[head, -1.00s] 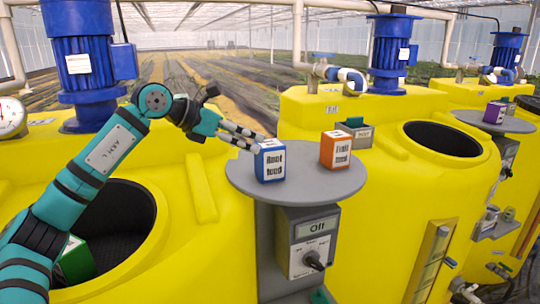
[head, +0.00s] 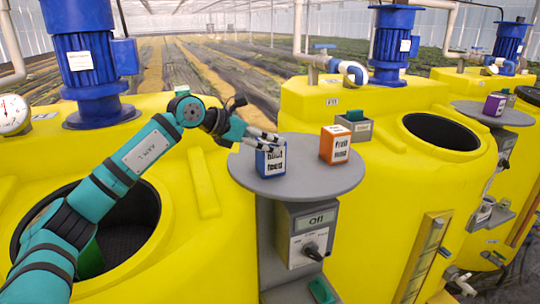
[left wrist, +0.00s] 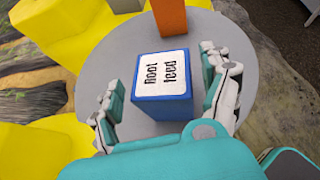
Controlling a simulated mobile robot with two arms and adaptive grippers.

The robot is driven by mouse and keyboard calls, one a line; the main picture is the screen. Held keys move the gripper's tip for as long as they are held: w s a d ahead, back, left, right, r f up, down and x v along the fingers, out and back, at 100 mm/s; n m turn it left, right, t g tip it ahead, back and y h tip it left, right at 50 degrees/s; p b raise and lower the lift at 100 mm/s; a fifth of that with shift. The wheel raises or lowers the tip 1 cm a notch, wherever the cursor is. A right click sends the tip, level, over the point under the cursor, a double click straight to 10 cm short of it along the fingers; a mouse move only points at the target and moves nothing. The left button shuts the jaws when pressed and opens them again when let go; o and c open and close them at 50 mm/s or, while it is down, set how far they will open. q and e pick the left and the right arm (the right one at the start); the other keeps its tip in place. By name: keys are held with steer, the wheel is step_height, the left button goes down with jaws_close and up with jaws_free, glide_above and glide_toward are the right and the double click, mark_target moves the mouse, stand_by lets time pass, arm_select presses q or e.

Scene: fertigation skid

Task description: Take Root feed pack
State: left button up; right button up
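The Root feed pack (head: 270,162) is a blue box with a white label, upright on the round grey table (head: 310,182). It also shows in the left wrist view (left wrist: 162,82), label facing the camera. My left gripper (head: 268,138) reaches over the pack from the left, its fingers crossing the pack's upper part. In the left wrist view the open fingers (left wrist: 160,100) stand on either side of the pack, with a gap visible on both sides. My right gripper is in neither view.
An orange Fruit feed pack (head: 335,145) stands on the same table, right of the blue pack. A control box reading Off (head: 309,235) hangs below the table. Yellow tanks (head: 385,200) with open round mouths surround it. A green pack (head: 90,258) is partly hidden in the left tank mouth.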

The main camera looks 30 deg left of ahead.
arm_select(q)
steer(key=c, duration=1.4)
steer(key=shift+r, duration=0.1)
steer(key=shift+c, duration=0.4)
